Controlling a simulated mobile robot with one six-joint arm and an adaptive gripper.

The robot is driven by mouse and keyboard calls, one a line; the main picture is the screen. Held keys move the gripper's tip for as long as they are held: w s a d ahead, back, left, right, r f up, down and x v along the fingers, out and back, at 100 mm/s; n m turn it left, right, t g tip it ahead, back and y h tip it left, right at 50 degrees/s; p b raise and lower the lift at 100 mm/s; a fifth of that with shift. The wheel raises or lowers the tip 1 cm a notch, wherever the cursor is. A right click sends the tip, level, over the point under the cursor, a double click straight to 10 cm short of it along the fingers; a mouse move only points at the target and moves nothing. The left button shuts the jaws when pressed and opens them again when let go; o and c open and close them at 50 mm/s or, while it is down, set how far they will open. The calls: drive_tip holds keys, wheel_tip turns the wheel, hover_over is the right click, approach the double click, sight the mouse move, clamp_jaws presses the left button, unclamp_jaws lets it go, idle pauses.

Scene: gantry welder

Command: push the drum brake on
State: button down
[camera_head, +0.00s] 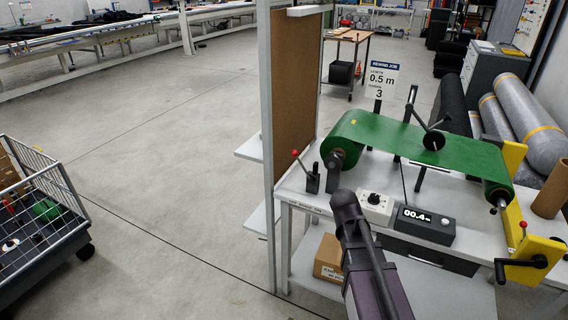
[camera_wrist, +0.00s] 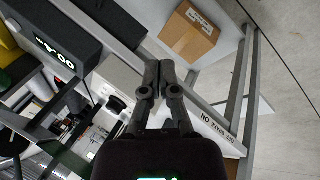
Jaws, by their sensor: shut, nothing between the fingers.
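A black lever with a red knob (camera_head: 296,153) stands on a black bracket (camera_head: 312,180) at the left end of the bench, beside the drum end (camera_head: 337,160) of the green roll; it tilts up to the left. I take it to be the drum brake. A second red knob (camera_head: 523,225) sits on the yellow crank plate at the right. My gripper (camera_wrist: 159,72) is shut and empty, its fingertips together above the bench's front edge in the wrist view. In the head view my arm rises in front of the bench, and the fingers are hard to make out.
Green sheet (camera_head: 420,140) spans the bench. A dial box (camera_head: 376,207) and a display reading 00.4 (camera_head: 427,226) sit at its front. A framed brown panel (camera_head: 295,90) stands left of the bench. A cardboard box (camera_wrist: 189,32) is on the lower shelf.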

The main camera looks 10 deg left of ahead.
drive_tip(key=w+a+n+t+h+b, duration=0.35)
drive_tip(key=w+a, duration=0.25)
drive_tip(key=w, duration=0.4)
drive_tip(key=w+a+r+n+t+b, duration=0.2)
drive_tip(key=w+a+n+t, duration=0.1)
drive_tip(key=a, duration=0.6)
drive_tip(key=w+a+r+n+t+b, duration=0.2)
drive_tip(key=w+a+n+t, duration=0.2)
drive_tip(key=a, duration=0.5)
drive_tip(key=w+a+r+n+t+b, duration=0.2)
drive_tip(key=w+a+n+t, duration=0.1)
drive_tip(key=a, duration=0.6)
drive_tip(key=shift+w+a+n+y, duration=0.4)
drive_tip(key=shift+w+n+y, duration=0.05)
drive_tip(key=shift+w+n, duration=0.1)
drive_tip(key=shift+w+t, duration=0.1)
drive_tip(key=shift+t, duration=0.15)
drive_tip(key=w+d+r+p, duration=0.1)
drive_tip(key=w+d+r, duration=0.1)
drive_tip(key=w+d, duration=0.5)
drive_tip(key=shift+x, duration=0.8)
drive_tip(key=shift+w+a, duration=0.1)
